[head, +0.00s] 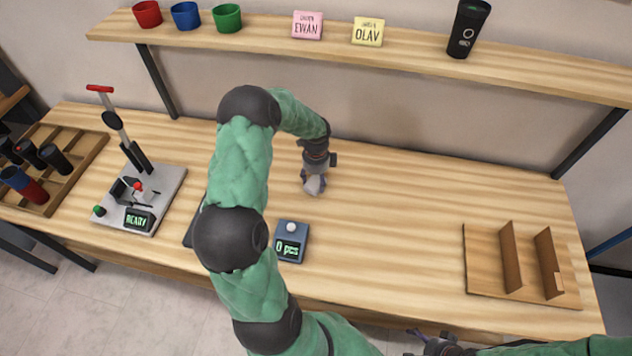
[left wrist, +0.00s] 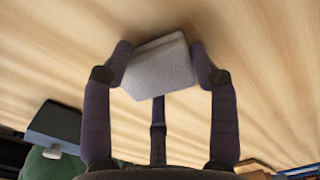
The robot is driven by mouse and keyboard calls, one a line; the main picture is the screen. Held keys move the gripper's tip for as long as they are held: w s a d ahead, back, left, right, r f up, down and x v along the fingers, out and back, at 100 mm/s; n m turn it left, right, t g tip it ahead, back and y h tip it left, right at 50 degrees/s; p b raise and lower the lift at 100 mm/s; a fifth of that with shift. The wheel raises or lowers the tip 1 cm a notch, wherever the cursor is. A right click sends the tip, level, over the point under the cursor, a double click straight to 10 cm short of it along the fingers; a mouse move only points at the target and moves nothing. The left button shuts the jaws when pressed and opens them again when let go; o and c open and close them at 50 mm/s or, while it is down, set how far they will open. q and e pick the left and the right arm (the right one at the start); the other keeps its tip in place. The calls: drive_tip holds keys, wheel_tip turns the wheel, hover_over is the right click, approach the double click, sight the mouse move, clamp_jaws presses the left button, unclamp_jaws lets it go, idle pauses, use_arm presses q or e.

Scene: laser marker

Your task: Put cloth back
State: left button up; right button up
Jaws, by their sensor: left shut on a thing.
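The cloth (left wrist: 160,68) is a small light grey folded piece. My left gripper (head: 314,180) is shut on it, one finger at each side in the left wrist view. In the head view the cloth (head: 315,187) shows as a pale patch under the gripper, over the middle of the table. I cannot tell whether it touches the wood. My right gripper (head: 440,345) shows only in part at the bottom edge of the head view; its fingers are unclear.
A counter reading "0 pcs" (head: 291,243) stands near the left arm. The marking machine (head: 165,190) and a compartment tray (head: 95,150) with dark cylinders are at left. A wooden rack (head: 485,277) is at right. A shelf (head: 400,52) holds cups, notes and a tumbler. The table's right middle is clear.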

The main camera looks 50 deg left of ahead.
sight(316, 180)
use_arm(q)
drive_tip(key=shift+f, duration=0.25)
drive_tip(key=shift+f, duration=0.2)
drive_tip(key=o, duration=1.1)
drive_tip(key=shift+r, duration=0.1)
wheel_tip(316, 180, up, 12)
drive_tip(key=p, duration=0.3)
